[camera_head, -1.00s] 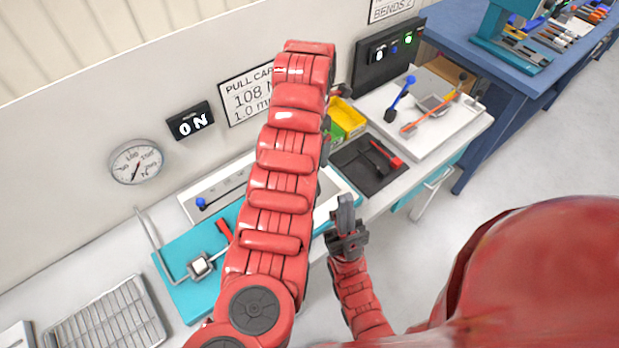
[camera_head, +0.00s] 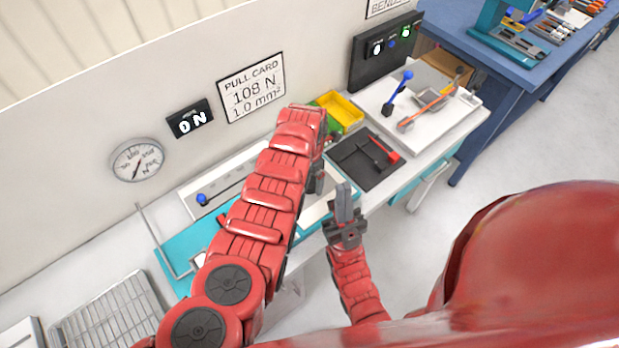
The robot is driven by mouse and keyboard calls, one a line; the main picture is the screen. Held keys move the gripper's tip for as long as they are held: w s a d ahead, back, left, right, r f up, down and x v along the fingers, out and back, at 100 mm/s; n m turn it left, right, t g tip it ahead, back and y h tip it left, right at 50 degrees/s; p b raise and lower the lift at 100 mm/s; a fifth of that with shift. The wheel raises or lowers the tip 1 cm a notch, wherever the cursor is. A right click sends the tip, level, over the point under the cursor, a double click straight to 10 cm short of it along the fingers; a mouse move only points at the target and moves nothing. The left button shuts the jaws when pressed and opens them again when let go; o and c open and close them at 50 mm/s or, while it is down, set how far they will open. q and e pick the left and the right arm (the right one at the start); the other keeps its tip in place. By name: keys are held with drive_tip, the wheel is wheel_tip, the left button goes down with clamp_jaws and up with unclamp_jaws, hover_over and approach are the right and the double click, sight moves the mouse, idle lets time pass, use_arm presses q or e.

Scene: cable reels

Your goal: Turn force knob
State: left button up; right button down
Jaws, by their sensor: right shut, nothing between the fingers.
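A round force dial (camera_head: 137,160) with a dark needle hangs on the wall at the left. A blue knob (camera_head: 202,199) sits at the left end of the white slotted panel (camera_head: 190,192) on the bench; I cannot tell whether this is the force knob. My left arm crosses over this panel and hides much of it. Dark parts show under that arm's far end, but its jaws are hidden. My right gripper (camera_head: 344,204) is shut and empty, pointing up in front of the bench edge, apart from everything.
A sign reading 108 N (camera_head: 251,88) and an ON display (camera_head: 190,119) are on the wall. A yellow bin (camera_head: 342,110), a dark tray (camera_head: 350,170) and a white board with blue and orange levers (camera_head: 375,100) stand to the right. A wire rack (camera_head: 110,318) lies at front left.

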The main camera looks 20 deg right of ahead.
use_arm(q)
drive_tip(key=shift+s+f, duration=0.1)
drive_tip(key=shift+f, duration=0.05)
drive_tip(key=c, duration=1.4)
